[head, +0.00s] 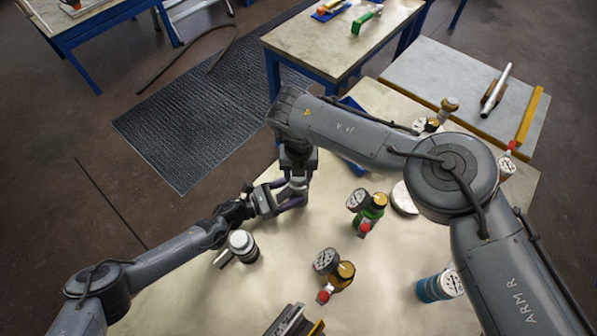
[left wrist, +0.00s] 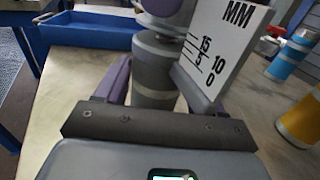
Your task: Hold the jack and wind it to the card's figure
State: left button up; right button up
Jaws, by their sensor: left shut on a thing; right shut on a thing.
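The jack is a grey stepped cylinder (left wrist: 152,65) standing upright in the left wrist view. A white scale plate (left wrist: 222,50) marked MM, with 15, 10, 5 and 0, stands beside it on the right. My left gripper (left wrist: 150,92) is shut around the jack's body, one purple finger on each side. In the head view my left gripper (head: 288,195) reaches it from the left. My right gripper (head: 298,172) comes down from above, shut at the jack's top, which it mostly hides. A purple part shows above the jack in the left wrist view. I cannot make out a card with a figure.
A dark cylinder with a pale top (head: 242,244) stands near my left wrist. Gauge assemblies, one green (head: 374,210) and one brass (head: 342,277), and a blue-banded cylinder (head: 440,287) stand to the right. A blue tray (left wrist: 90,32) lies behind the jack.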

jog(key=shift+s+f, duration=0.1)
jog(key=shift+f, duration=0.05)
jog(key=o, duration=1)
jog(key=shift+o, duration=0.2)
jog(key=shift+r, duration=0.2)
notch_tip(320, 180, up, 12)
jog(key=shift+f, duration=0.1)
